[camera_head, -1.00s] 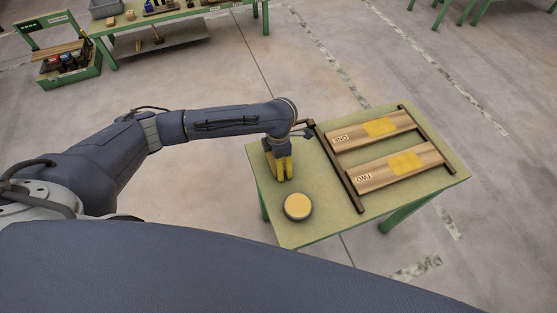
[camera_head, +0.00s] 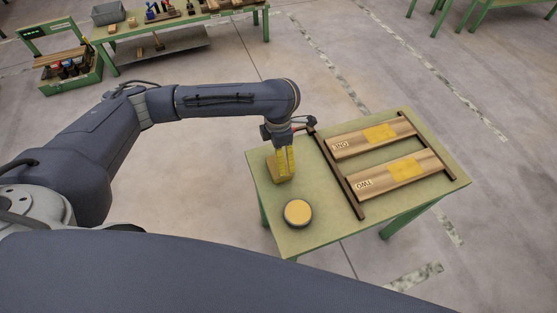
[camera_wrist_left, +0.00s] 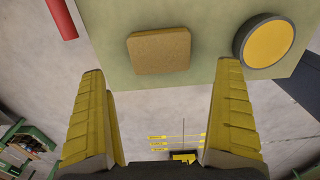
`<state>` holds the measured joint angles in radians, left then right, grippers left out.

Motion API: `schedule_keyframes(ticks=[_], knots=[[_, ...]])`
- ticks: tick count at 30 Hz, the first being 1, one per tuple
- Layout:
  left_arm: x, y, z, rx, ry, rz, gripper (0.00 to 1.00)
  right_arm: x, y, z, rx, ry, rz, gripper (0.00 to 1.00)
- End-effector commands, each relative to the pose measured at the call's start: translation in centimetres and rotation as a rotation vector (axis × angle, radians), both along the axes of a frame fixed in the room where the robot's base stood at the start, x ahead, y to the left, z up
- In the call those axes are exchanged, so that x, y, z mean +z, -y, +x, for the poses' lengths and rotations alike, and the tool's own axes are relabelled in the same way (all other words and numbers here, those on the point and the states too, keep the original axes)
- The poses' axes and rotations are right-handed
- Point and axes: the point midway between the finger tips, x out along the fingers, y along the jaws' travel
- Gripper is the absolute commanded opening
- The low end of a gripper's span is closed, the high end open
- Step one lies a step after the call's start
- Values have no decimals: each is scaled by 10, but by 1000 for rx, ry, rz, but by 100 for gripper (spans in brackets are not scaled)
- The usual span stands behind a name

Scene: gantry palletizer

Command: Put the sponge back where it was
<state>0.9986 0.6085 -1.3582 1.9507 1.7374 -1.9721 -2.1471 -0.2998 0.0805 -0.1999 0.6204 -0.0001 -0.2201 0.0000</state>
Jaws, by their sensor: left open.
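The sponge (camera_head: 273,172), a tan block with rounded corners, lies on the green table (camera_head: 330,225) near its left edge. It also shows in the left wrist view (camera_wrist_left: 160,50), ahead of the fingertips. My left gripper (camera_head: 285,162) is just above and in front of the sponge in the head view and partly hides it. In the left wrist view its yellow, ribbed fingers (camera_wrist_left: 161,72) are spread wide with nothing between them. My right gripper is not in view.
A round yellow-topped disc (camera_head: 298,211) with a dark rim stands near the sponge. Wooden boards marked ONE (camera_head: 372,136) and TWO (camera_head: 400,172), each with a yellow patch, lie between dark rails. A red cylinder (camera_wrist_left: 62,18) shows in the wrist view. Another workbench (camera_head: 185,17) stands far behind.

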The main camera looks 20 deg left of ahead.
Motion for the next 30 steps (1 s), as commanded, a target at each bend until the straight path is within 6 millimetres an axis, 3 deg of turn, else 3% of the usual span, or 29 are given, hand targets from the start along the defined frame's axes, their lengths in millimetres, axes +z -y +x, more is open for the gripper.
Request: schedule_keyframes(ticks=[10, 30], knots=[[32, 0, 0, 0, -1, 1, 100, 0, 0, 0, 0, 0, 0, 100], [36, 1, 5, 33, 2, -13, 100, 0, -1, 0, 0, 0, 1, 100]])
